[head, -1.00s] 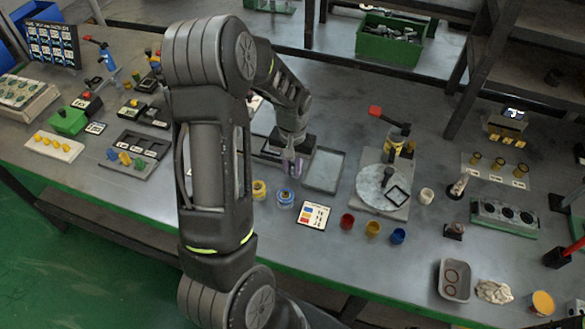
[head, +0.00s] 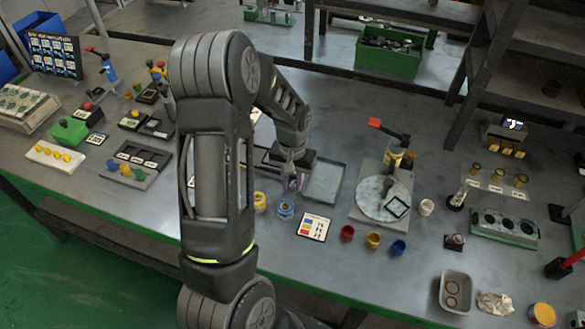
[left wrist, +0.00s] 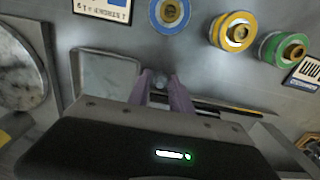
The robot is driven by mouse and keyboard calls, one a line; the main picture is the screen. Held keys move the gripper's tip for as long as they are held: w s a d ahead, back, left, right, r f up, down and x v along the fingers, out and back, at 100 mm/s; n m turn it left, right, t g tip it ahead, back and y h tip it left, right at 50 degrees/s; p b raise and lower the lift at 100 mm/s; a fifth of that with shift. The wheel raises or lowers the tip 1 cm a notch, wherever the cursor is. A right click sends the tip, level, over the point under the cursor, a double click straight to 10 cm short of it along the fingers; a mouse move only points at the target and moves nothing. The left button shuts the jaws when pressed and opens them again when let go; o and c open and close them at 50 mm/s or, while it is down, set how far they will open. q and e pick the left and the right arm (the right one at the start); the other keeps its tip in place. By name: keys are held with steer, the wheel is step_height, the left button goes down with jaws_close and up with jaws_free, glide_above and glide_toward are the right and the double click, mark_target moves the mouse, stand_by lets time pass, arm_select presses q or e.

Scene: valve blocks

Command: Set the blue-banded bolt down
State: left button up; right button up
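My left gripper (head: 291,182) hangs over the bench beside a shallow grey tray (head: 323,182). In the left wrist view its two purple-grey fingers (left wrist: 161,84) have a small round grey piece (left wrist: 160,80) between their tips, seemingly the bolt. No blue band is clear on it. The fingers look closed against its sides. Whether its lower end touches the bench is hidden. The tray also shows in the left wrist view (left wrist: 107,53), left of the fingers. My right gripper is in neither view.
A blue ringed spool (head: 286,208) and a yellow one (head: 260,202) stand close in front of the gripper. A card (head: 314,226) lies nearby. Red, yellow and blue cups (head: 373,240) stand to the right. A round-plate fixture (head: 383,199) is beyond the tray.

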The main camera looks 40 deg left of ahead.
mark_target(292, 182)
arm_select(q)
step_height(292, 182, up, 12)
steer(key=b, duration=0.1)
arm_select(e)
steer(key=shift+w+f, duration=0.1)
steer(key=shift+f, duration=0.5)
arm_select(q)
steer(key=shift+o, duration=0.2)
